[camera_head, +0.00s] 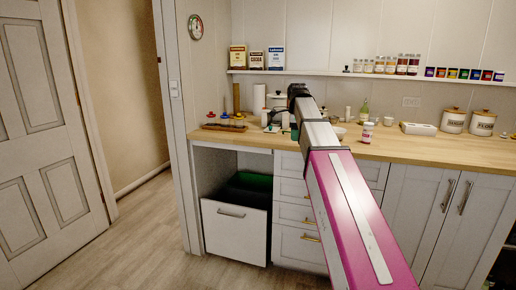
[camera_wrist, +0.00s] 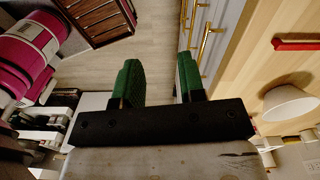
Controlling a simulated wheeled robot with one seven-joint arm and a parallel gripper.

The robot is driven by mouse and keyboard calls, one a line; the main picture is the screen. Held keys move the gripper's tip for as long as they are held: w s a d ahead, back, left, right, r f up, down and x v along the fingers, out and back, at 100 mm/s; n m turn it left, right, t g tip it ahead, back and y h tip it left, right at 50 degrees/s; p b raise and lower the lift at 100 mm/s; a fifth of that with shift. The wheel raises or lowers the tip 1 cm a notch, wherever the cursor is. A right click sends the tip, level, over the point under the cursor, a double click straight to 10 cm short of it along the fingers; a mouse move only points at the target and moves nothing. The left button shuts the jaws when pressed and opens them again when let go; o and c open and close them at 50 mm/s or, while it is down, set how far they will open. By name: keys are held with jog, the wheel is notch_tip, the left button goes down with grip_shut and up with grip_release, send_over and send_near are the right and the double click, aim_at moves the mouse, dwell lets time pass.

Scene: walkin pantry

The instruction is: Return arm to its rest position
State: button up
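My arm, pink and grey, reaches forward from the lower right of the head view toward the counter. My gripper (camera_wrist: 160,82) shows in the wrist view as two green finger pads, well apart, with only floor visible between them. It is open and empty. In the head view the arm's dark end is in front of the back of the counter, and the fingers are mostly hidden there.
The wooden counter (camera_head: 440,148) carries jars, canisters (camera_head: 453,120) and a red-labelled jar (camera_head: 367,132). A white bowl (camera_wrist: 290,103) and a red item (camera_wrist: 296,44) are right of my gripper. A bin drawer (camera_head: 235,228) stands open below. Floor (camera_head: 145,235) at left is clear.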

jog(key=s+d+f+n, duration=0.1)
jog(key=s+f+n, duration=0.5)
jog(key=f, duration=0.8)
jog(key=s+d+f+n, duration=0.1)
jog(key=s+f+n, duration=0.6)
jog(key=f, duration=0.7)
jog(key=s+d+f+n, duration=0.1)
jog(key=s+f+n, duration=0.5)
jog(key=f, duration=0.8)
jog(key=s, duration=0.3)
jog(key=shift+d, duration=0.2)
jog(key=shift+s, duration=0.1)
